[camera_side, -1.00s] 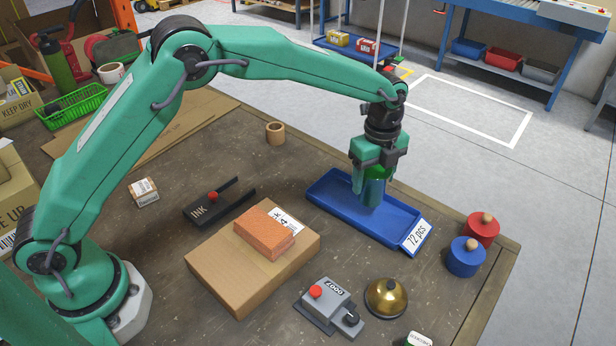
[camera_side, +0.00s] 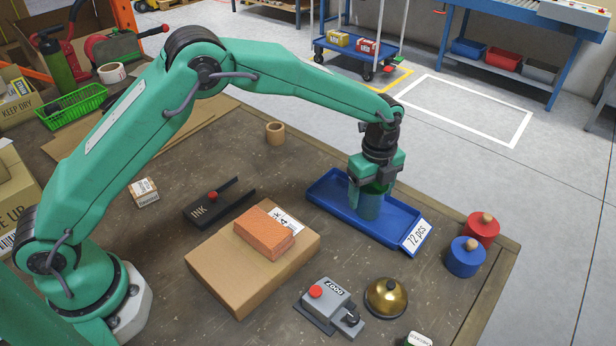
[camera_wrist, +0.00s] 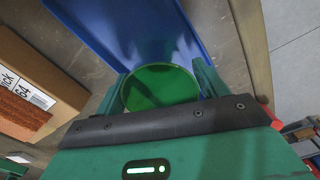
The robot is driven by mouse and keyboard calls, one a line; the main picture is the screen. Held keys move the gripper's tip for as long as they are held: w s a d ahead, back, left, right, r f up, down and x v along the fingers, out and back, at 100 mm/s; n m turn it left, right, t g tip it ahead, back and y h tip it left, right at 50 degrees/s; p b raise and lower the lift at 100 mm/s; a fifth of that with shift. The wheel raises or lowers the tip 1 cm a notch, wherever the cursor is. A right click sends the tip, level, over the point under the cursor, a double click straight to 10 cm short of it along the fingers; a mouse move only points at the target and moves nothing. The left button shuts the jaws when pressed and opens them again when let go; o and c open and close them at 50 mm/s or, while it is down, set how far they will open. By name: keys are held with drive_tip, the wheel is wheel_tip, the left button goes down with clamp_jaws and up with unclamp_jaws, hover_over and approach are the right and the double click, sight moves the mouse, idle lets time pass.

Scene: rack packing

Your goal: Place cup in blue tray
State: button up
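The cup (camera_side: 368,208) is green-teal and upright, inside the outline of the blue tray (camera_side: 322,190). Its base is at or very near the tray floor; I cannot tell if it touches. My gripper (camera_side: 370,190) is shut on the cup's upper part from above. In the wrist view the cup's round green opening (camera_wrist: 160,88) sits between my two fingers, with the blue tray (camera_wrist: 100,25) beyond it. The fingers hide part of the cup's sides. The tray has a white "72 pcs" label at its right front end.
A red knobbed weight (camera_side: 481,229) and a blue one (camera_side: 465,258) stand just right of the tray. A cardboard box (camera_side: 225,268) with a brick (camera_side: 265,233) on it is at front left. A brass bell (camera_side: 386,298) and grey counter (camera_side: 330,300) stand in front.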

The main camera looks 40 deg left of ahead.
drive_tip(key=shift+o, duration=0.9)
drive_tip(key=shift+r, duration=0.1)
wheel_tip(320, 180, up, 12)
drive_tip(key=shift+r, duration=0.15)
idle(0.5)
